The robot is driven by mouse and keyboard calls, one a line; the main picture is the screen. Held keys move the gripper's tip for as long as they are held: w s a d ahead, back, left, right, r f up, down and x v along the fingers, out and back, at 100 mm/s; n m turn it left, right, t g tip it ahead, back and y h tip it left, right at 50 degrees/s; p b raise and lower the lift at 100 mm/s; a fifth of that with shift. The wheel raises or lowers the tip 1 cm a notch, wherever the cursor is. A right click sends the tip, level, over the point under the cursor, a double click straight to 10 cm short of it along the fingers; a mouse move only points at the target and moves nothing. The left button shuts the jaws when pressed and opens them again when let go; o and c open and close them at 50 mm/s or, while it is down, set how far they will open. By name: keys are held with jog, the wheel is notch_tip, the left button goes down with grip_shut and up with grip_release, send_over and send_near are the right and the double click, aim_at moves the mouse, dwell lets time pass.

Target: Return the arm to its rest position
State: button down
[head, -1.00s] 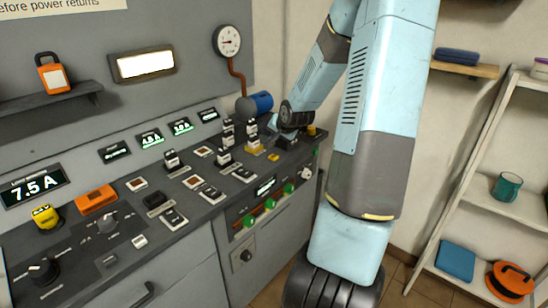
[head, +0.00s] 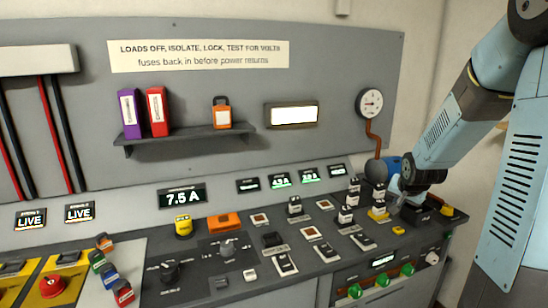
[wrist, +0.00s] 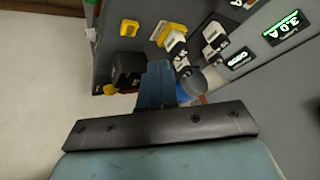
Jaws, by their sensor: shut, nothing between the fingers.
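My arm (head: 450,120) comes down from the upper right in the head view and ends at the right end of the grey console (head: 225,292). My gripper (head: 398,202) is low there, beside the blue cylinder (head: 393,166) and close to the switches; its tips are hard to make out. In the wrist view my gripper (wrist: 158,84) has its blue fingers together with nothing held. A black block (wrist: 127,68) and yellow parts (wrist: 129,28) lie just beyond the fingers. I cannot tell whether the fingers touch anything.
Fuse switches (head: 295,207) and green knobs (head: 382,280) crowd the console. A gauge (head: 369,102) with a copper pipe is on the wall panel. A shelf (head: 185,137) holds purple, red and orange items. The air above the console is open.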

jog(key=s+a+r+n, duration=0.2)
jog(key=s+a+r, duration=0.3)
jog(key=s, duration=0.4)
jog(key=s+a+r+n+g+y, duration=0.1)
jog(key=s+a+r, duration=0.4)
jog(key=s, duration=0.5)
jog(key=s+a+r+n, duration=0.4)
jog(key=s+a+r, duration=0.1)
jog(key=s, duration=0.4)
jog(key=shift+s+r+g+y, duration=0.3)
jog(key=shift+g+y, duration=0.1)
